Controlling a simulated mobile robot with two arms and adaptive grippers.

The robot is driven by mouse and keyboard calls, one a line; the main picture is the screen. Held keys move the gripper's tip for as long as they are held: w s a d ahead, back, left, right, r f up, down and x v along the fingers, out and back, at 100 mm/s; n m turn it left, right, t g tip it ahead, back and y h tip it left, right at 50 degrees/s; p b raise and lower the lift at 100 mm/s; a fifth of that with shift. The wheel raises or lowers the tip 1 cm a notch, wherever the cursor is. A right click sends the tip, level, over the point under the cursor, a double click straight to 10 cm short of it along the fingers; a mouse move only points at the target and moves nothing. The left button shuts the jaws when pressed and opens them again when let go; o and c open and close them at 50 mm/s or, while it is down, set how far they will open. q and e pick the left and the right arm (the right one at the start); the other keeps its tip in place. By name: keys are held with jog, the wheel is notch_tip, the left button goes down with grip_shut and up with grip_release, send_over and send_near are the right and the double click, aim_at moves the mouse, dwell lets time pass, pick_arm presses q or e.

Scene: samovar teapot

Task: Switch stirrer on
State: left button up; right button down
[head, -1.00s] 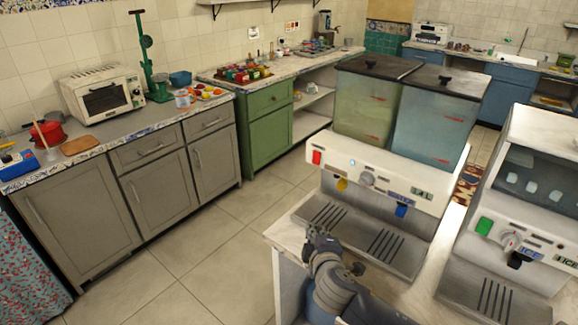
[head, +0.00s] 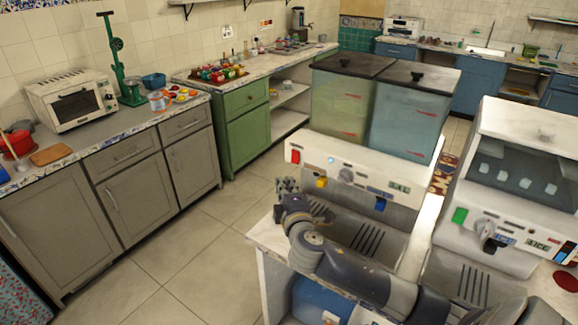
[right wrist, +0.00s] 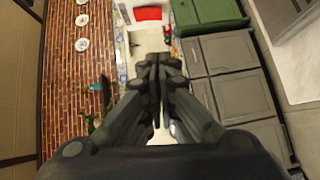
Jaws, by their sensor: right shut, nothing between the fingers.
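The drink dispenser (head: 330,150) stands on the counter right of centre in the head view, with two lidded tanks (head: 408,110) on top. Its white front has a red switch (head: 295,156) at the left end, a round knob (head: 346,175), a yellow tap (head: 321,182) and a blue tap (head: 380,205). My right gripper (head: 287,186) is shut and empty, just below the red switch and apart from it. In the right wrist view the shut fingers (right wrist: 156,62) meet; a red patch (right wrist: 148,13) lies beyond them, and I cannot tell what it is. My left gripper is not in view.
An ice machine (head: 520,190) with a green switch (head: 459,215) stands to the right. A drip tray (head: 400,240) lies under the taps, close to my arm. Grey cabinets (head: 130,185) and a green cabinet (head: 247,125) line the far wall. The floor (head: 190,250) between is clear.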

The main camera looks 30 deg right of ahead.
aim_at(295, 157)
jog(key=w+d+f+p, duration=0.1)
jog(key=w+d+p, duration=0.1)
jog(key=w+d, duration=0.4)
jog(key=shift+w+d+p, duration=0.15)
jog(key=shift+w+p, duration=0.15)
jog(key=shift+w, duration=0.45)
jog(key=shift+f, duration=0.1)
jog(key=shift+w+d+f+t+b, duration=0.1)
jog(key=shift+w+d+t+b, duration=0.15)
jog(key=shift+b, duration=1)
jog(key=shift+s+f, duration=0.1)
